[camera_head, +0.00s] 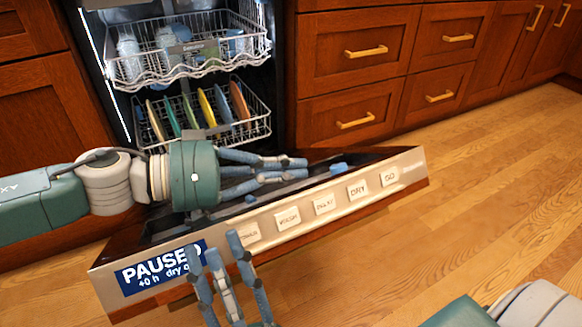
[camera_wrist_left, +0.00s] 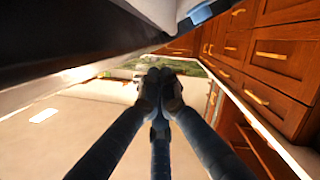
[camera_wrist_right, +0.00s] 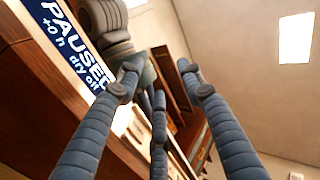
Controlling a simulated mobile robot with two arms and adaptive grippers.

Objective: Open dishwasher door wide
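The dishwasher door (camera_head: 398,168) is tilted down, with its dark inner face partly visible. Its control edge carries several labelled buttons and a blue "PAUSED" display (camera_head: 158,267), which also shows in the right wrist view (camera_wrist_right: 75,40). My left gripper (camera_head: 300,168) is over the door's inner face, on the dishwasher side of the control edge. In the left wrist view its fingertips (camera_wrist_left: 160,85) meet with nothing visible between them. My right gripper (camera_head: 217,245) is at the near side of the control edge by the display, fingers spread and empty; I cannot tell whether they touch the door.
The upper rack (camera_head: 200,70) holds cups and the lower rack (camera_head: 262,128) holds several coloured plates, both inside the dishwasher. Wooden drawers (camera_head: 350,93) with brass handles stand to the right. The wooden floor (camera_head: 500,190) right of the door is clear.

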